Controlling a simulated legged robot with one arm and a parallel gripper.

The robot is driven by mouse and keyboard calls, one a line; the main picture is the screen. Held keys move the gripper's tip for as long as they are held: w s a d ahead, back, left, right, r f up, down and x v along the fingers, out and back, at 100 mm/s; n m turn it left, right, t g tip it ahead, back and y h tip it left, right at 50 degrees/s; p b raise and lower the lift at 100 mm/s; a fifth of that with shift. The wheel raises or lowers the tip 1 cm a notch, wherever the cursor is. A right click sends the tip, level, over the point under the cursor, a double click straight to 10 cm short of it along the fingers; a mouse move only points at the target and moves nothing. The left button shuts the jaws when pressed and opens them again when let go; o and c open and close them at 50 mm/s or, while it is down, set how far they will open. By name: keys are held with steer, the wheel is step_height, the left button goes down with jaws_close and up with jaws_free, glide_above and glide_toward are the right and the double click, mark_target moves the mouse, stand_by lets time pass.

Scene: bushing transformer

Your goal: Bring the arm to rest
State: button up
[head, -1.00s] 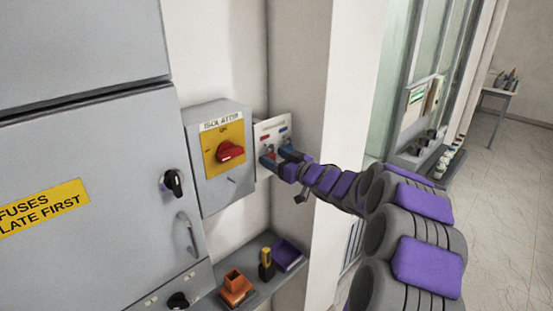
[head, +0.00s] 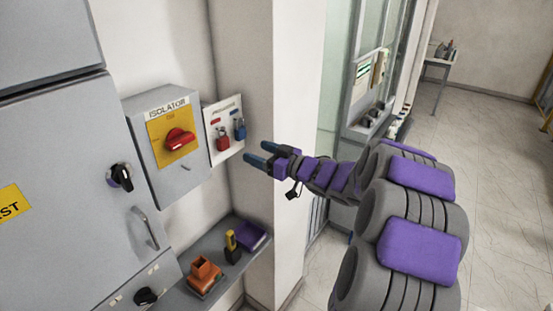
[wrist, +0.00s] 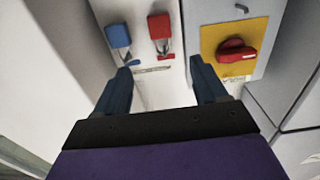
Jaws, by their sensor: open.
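My gripper (head: 258,153) is at the end of my purple and grey arm, in front of the wall pillar. Its two dark blue fingers are apart with nothing between them. It is clear of the white padlock board (head: 224,133), to the right of it in the head view. A red padlock (head: 222,141) and a blue padlock (head: 240,130) hang on that board. In the wrist view the fingers (wrist: 160,88) are spread, with the red padlock (wrist: 160,30) and blue padlock (wrist: 119,38) beyond them.
The grey isolator box (head: 160,182) with a red rotary handle (head: 180,141) is left of the board. Below is a grey shelf (head: 222,279) with an orange item (head: 205,274), a yellow-black item (head: 231,247) and a purple box (head: 253,237). Open floor (head: 480,160) lies right.

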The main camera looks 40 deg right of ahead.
steer(key=shift+v, duration=2.65)
step_height(320, 180, down, 4)
steer(key=w+m+g+h+b, duration=0.2)
steer(key=m+g+h+b, duration=0.15)
steer(key=h, duration=0.55)
steer(key=s+a+f+m+g+h+b, duration=0.1)
steer(key=s+a+f+m+g, duration=0.1)
steer(key=s+a+f+g, duration=0.55)
steer(key=s+a+f+g+y+b, duration=0.1)
steer(key=s+a+f+g, duration=0.1)
steer(key=s+a, duration=0.4)
steer(key=s+a+f+n+g+y+b, duration=0.1)
steer(key=s+a, duration=0.4)
steer(key=s, duration=0.9)
steer(key=s+a+f+g+y+b, duration=0.1)
steer(key=s+a+f+g, duration=0.2)
steer(key=s+a, duration=0.3)
steer(key=s+g, duration=0.1)
steer(key=s, duration=0.3)
steer(key=shift+a+f+g+y, duration=0.3)
steer(key=shift+f+g+y, duration=0.05)
steer(key=shift+g+y, duration=0.05)
steer(key=shift+w+n, duration=0.1)
steer(key=shift+n, duration=0.15)
